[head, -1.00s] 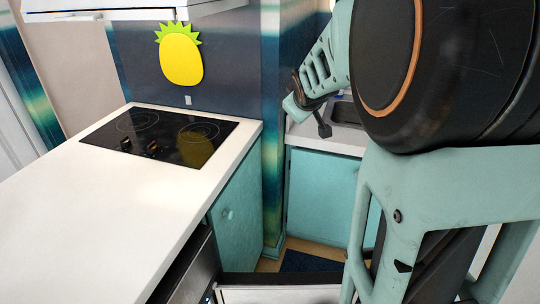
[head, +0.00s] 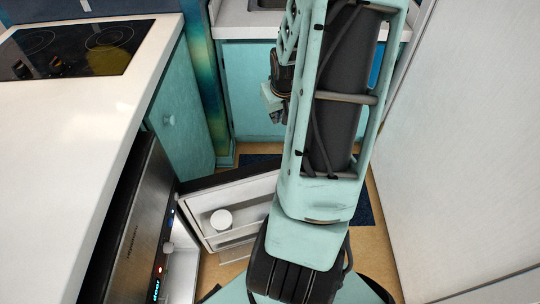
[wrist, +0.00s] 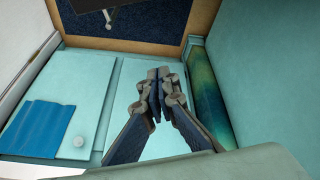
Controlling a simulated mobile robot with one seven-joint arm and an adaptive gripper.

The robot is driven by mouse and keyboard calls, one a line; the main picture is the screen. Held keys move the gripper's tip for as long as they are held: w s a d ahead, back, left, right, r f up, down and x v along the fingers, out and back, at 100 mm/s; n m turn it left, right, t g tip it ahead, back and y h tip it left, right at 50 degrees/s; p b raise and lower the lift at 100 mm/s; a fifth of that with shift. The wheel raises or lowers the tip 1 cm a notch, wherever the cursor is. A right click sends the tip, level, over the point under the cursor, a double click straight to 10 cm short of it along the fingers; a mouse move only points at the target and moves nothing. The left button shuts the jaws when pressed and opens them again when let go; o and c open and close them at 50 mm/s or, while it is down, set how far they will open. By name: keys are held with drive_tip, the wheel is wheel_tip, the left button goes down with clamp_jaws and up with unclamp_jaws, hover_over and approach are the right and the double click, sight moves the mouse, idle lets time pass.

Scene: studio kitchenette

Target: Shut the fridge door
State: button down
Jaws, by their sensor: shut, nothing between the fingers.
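The fridge (head: 128,222) is set under the white counter at the left in the head view. Its door (head: 228,186) stands wide open, reaching right from the fridge. The door's white inner side faces me, with a round white object (head: 221,220) on it. My gripper (head: 276,114) is beyond the door and above it, in front of the teal cabinets. It is partly hidden behind my arm. In the wrist view my gripper (wrist: 158,76) shows with its fingers together and nothing between them. It is apart from the door.
The counter (head: 75,130) with a black cooktop (head: 75,48) runs along the left. Teal cabinets (head: 250,85) stand at the back, and a large pale panel (head: 445,150) closes the right side. A dark rug (wrist: 165,22) lies on the floor. A blue cloth (wrist: 40,128) hangs on a cabinet.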

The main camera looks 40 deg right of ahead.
wheel_tip(320, 180, down, 14)
drive_tip(key=w+m+b, duration=0.1)
drive_tip(key=b, duration=0.5)
drive_tip(key=shift+y, duration=0.4)
drive_tip(key=shift+s+a+r, duration=0.2)
drive_tip(key=shift+s+a, duration=0.05)
drive_tip(key=shift+s, duration=0.4)
drive_tip(key=shift+s+a+r, duration=0.25)
drive_tip(key=shift+s, duration=0.4)
drive_tip(key=shift+s+a+r, duration=0.2)
drive_tip(key=shift+s+a, duration=0.05)
drive_tip(key=shift+s, duration=0.4)
drive_tip(key=shift+s, duration=0.1)
